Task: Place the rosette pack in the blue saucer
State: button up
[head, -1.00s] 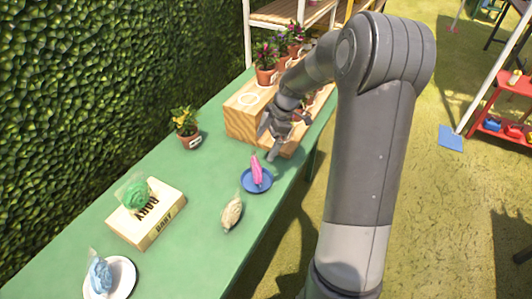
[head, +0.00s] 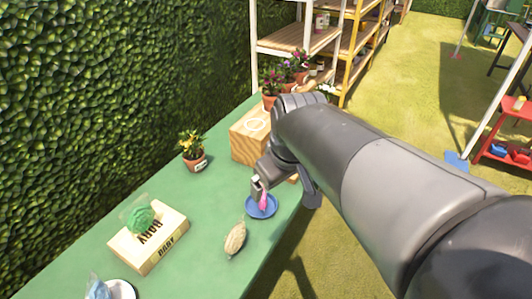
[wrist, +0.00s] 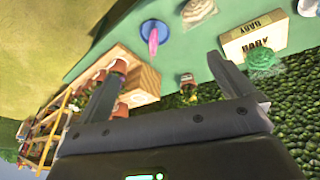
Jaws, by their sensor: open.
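The blue saucer (head: 251,212) stands on the green table with a slim pink pack (head: 264,201) in it. Both show in the wrist view, the saucer (wrist: 166,26) and the pink pack (wrist: 153,42), beyond the fingertips. A beige pack (head: 235,239) lies on the table in front of the saucer. A green pack (head: 140,218) sits on a box, and a blue pack (head: 98,288) is on a white plate. I cannot tell which pack is the rosette one. My gripper (head: 257,187) is open and empty, near the saucer's far left side; my arm hides part of it.
The lettered box (head: 150,258) lies at the front left. A potted yellow flower (head: 194,152) stands behind it. A wooden crate (head: 246,145) and more flower pots (head: 270,101) are at the back. A hedge borders the table's left; bare table lies between the pot and saucer.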

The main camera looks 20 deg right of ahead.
jog(key=s+m+t, duration=0.1)
jog(key=s+m, duration=0.3)
jog(key=s, duration=0.2)
jog(key=shift+s+r+t, duration=0.3)
jog(key=shift+s, duration=0.1)
